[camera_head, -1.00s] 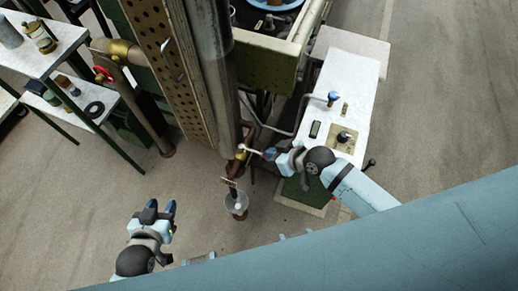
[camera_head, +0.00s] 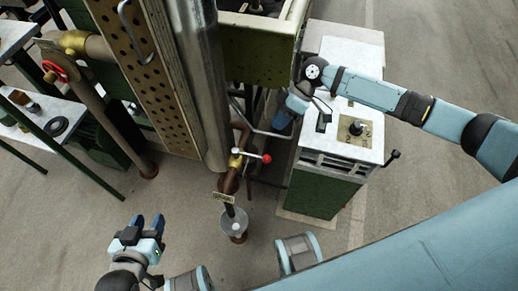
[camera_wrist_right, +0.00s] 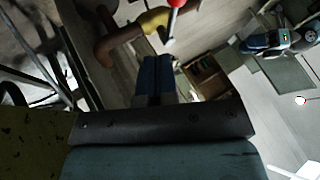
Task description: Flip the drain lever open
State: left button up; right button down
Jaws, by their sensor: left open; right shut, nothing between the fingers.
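The drain lever (camera_head: 252,156) is a pale handle with a red knob (camera_head: 267,158), on a brass valve (camera_head: 236,160) in a brown pipe. It points right, crosswise to the pipe. The pipe ends above a small bucket (camera_head: 234,226). My right gripper (camera_head: 284,122) is beyond the knob, beside the white-topped cabinet, apart from the lever and partly hidden by its wrist. In the right wrist view its blue fingers (camera_wrist_right: 154,78) are shut and empty, with the red knob (camera_wrist_right: 176,3) at the top edge. My left gripper (camera_head: 149,221) is open and empty at lower left.
The white-topped cabinet (camera_head: 352,45) stands right of the pipe under my right arm. A perforated panel and steel column (camera_head: 198,90) rise to the left. A red valve wheel (camera_head: 56,71) is further left. Floor is clear at lower left.

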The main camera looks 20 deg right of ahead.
aim_at(251, 156)
dwell(0.3)
pick_arm(q)
jog(key=shift+w+d+b, duration=0.1)
jog(key=shift+d+b, duration=0.1)
jog(key=shift+b, duration=0.75)
pick_arm(e)
jog(key=x, duration=1)
pick_arm(q)
jog(key=shift+r, duration=0.25)
pick_arm(e)
jog(key=shift+s+r, duration=0.1)
